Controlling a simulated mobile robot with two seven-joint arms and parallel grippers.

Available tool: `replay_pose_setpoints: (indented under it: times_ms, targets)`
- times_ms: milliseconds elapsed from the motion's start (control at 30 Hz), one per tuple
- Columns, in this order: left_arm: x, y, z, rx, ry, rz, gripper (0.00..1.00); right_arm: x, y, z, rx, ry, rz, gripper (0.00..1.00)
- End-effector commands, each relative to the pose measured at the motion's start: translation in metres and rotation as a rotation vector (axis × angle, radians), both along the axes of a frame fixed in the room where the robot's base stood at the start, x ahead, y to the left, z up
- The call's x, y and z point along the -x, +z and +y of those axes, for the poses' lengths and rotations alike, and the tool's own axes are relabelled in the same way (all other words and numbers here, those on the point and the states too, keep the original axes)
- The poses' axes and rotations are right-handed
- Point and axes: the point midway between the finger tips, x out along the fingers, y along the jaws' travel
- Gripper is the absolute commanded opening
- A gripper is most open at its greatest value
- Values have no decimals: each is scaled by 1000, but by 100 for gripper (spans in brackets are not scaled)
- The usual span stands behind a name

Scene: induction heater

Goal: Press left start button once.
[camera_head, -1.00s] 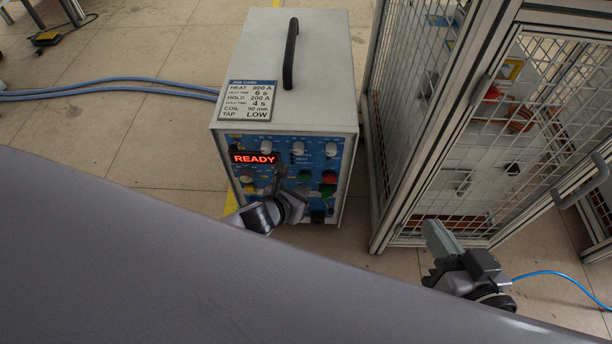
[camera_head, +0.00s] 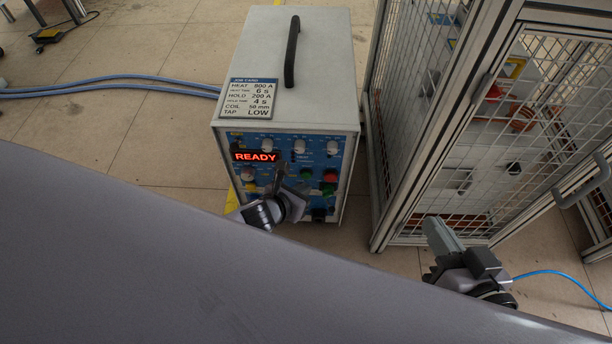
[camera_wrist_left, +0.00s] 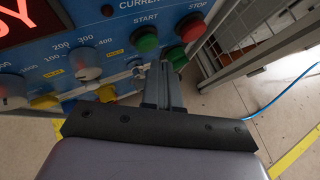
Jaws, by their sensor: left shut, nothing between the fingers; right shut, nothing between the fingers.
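The left start button is a green round button under the START label on the blue panel, seen in the left wrist view (camera_wrist_left: 146,41) and the head view (camera_head: 306,173). A second green button (camera_wrist_left: 177,56) sits lower right, below the red STOP button (camera_wrist_left: 191,27). My left gripper (camera_wrist_left: 160,66) is shut and empty, its fingertips just below and slightly right of the left start button in the wrist view. Contact with the panel cannot be told. In the head view the left gripper (camera_head: 281,168) is in front of the panel. My right gripper (camera_head: 434,226) is shut and empty, away from the heater.
The heater box (camera_head: 265,65) has a red READY display (camera_head: 255,156) and several knobs. A knob (camera_wrist_left: 84,64) lies left of the left fingers. A mesh cage (camera_head: 405,100) stands close on the right. Blue hoses (camera_head: 110,80) run along the floor at left.

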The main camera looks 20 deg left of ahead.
Motion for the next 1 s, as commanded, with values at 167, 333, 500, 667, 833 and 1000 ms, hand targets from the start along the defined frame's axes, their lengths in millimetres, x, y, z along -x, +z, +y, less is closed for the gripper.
replay_pose_setpoints:
  times_ms: [167,333,500,667,833,1000]
  targets:
    - [0,0,0,0,0,0,0,0,1,0,-1,0,-2,0]
    - [0,0,0,0,0,0,0,0,1,0,-2,0,0,0]
    - [0,0,0,0,0,0,0,1,1,0,-2,0,0,0]
    - [0,0,0,0,0,0,0,1,1,0,-1,1,0,0]
    - [-5,1,2,-1,0,0,0,1,3,0,-1,1,0,0]
    - [-8,0,3,-1,-1,1,0,1,3,0,-1,1,0,0]
